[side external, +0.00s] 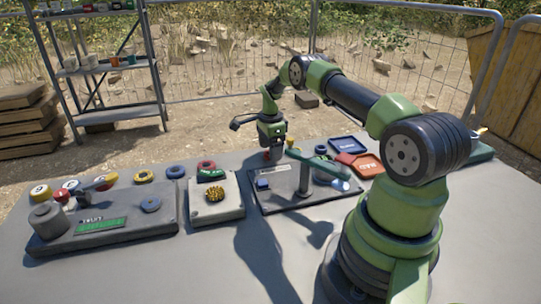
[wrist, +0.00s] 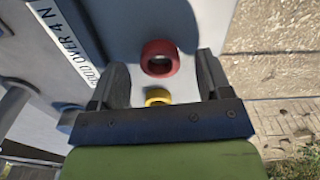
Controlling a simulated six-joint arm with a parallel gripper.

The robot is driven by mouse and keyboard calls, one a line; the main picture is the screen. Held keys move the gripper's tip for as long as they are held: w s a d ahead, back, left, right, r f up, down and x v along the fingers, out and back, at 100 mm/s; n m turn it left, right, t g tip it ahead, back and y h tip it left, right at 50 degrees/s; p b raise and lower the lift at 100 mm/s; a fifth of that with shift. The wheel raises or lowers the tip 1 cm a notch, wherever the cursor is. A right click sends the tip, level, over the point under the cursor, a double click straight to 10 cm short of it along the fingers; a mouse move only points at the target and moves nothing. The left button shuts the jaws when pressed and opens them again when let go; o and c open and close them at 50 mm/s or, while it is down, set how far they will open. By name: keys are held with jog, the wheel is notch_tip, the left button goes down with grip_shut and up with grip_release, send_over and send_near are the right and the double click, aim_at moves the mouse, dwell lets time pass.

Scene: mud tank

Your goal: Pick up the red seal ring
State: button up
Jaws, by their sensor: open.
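The red seal ring (wrist: 160,61) shows in the wrist view as a thick ring with a dark hole, on a pale grey surface. My gripper (wrist: 162,75) is open, with one dark finger left of the ring and one right of it. There is a gap on both sides, and I cannot tell how high the fingers are above it. In the side view my gripper (side external: 270,143) points down beside the panel board, and a bit of red shows just under it. A yellow ring (wrist: 158,96) lies near the red one, partly hidden by my gripper body.
A dark-edged board (side external: 262,203) with a lidded post stands in front. Left of it are a block with a green and red ring (side external: 206,164) and a grey station (side external: 62,237). Blue (side external: 346,143) and red (side external: 366,167) trays lie to the right.

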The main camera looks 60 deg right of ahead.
jog(key=shift+f, duration=0.5)
jog(key=shift+c, duration=0.2)
jog(key=c, duration=1)
jog(key=shift+o, duration=0.2)
jog(key=shift+r, duration=0.15)
